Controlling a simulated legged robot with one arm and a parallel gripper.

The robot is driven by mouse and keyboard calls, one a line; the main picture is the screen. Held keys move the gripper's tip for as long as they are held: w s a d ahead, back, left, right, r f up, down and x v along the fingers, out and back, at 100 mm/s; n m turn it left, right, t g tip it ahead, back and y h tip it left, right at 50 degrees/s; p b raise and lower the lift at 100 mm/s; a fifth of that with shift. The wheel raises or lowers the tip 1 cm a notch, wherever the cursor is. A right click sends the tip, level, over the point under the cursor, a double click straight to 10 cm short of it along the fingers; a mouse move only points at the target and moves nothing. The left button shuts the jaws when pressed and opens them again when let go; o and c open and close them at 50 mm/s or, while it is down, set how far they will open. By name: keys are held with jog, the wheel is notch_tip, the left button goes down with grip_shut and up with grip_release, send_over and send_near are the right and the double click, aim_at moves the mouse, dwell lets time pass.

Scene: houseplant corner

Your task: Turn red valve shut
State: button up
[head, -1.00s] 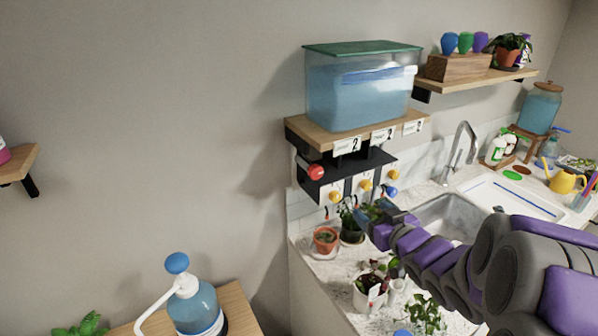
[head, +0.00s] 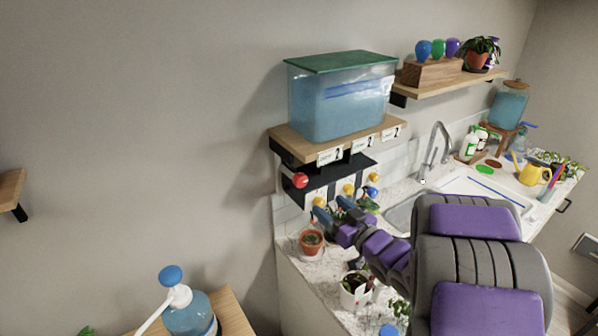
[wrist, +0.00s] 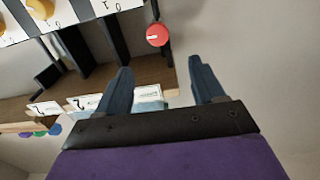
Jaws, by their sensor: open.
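The red valve (head: 300,180) is a round red knob on the left end of the black panel under the tank shelf. In the wrist view the red valve (wrist: 158,35) shows a pale line on its face, ahead of and between the two fingertips. My gripper (head: 333,217) is below and to the right of the valve in the head view. In the wrist view my gripper (wrist: 163,70) is open with nothing between its fingers. The fingers do not touch the valve.
A water tank (head: 340,100) stands on the wooden shelf (head: 300,145) above the valve. Potted plants (head: 312,240) stand on the counter below. The wall left of the valve is clear.

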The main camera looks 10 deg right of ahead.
aim_at(303, 182)
jog(key=p+x, duration=0.1)
jog(key=x, duration=1.3)
jog(key=shift+w, duration=0.5)
jog(key=shift+c, duration=0.5)
jog(key=c, duration=0.9)
